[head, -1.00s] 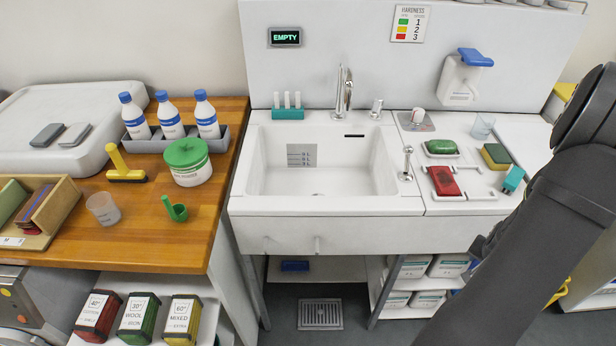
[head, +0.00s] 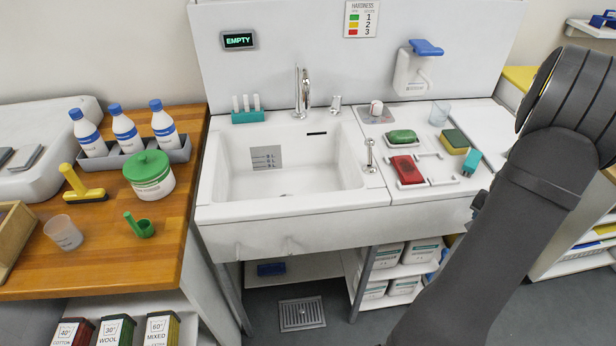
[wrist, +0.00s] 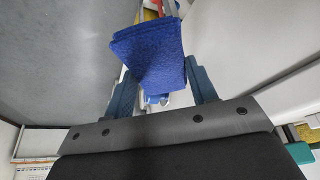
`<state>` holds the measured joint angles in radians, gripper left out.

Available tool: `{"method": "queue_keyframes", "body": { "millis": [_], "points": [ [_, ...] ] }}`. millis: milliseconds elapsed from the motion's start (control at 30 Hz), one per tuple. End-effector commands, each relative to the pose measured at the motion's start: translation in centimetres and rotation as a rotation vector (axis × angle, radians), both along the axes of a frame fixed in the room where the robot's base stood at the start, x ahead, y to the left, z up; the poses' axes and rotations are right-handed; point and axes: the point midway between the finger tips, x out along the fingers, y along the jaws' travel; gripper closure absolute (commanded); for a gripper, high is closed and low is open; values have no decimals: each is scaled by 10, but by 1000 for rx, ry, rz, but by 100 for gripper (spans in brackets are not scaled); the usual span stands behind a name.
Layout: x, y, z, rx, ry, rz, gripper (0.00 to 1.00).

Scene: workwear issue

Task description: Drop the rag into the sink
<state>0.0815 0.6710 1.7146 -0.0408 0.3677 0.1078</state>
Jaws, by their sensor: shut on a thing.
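The blue rag (wrist: 148,52) hangs between the two blue-grey fingers of my gripper (wrist: 161,88) in the wrist view. The gripper is shut on it. The white sink (head: 285,207) stands in the middle of the head view, with an empty-looking basin and a tap at its back. In the head view my dark arm crosses the right side, in front of and to the right of the sink unit. My gripper and the rag cannot be made out there.
A display (head: 238,40) above the sink reads "EMPTY". Right of the basin lie a green soap (head: 402,136), a red block (head: 407,169) and a yellow-green sponge (head: 454,141). A wooden counter (head: 180,225) with bottles and a green-lidded tub (head: 150,176) stands left.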

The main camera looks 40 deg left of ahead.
Motion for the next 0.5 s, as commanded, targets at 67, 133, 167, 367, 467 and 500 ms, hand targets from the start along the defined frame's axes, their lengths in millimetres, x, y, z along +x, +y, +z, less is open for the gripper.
{"method": "queue_keyframes", "body": {
  "millis": [67, 133, 167, 367, 467, 500],
  "points": [
    [19, -17, 23, 0, -5, -45, 71],
    [29, -29, 38, 0, -2, -74, 71],
    [33, -33, 44, 0, -2, -87, 71],
    [51, -58, 79, -1, 0, -155, 71],
    [57, -68, 94, -3, 0, -181, 71],
    [60, -70, 100, -3, 1, -188, 71]
  ]
}}
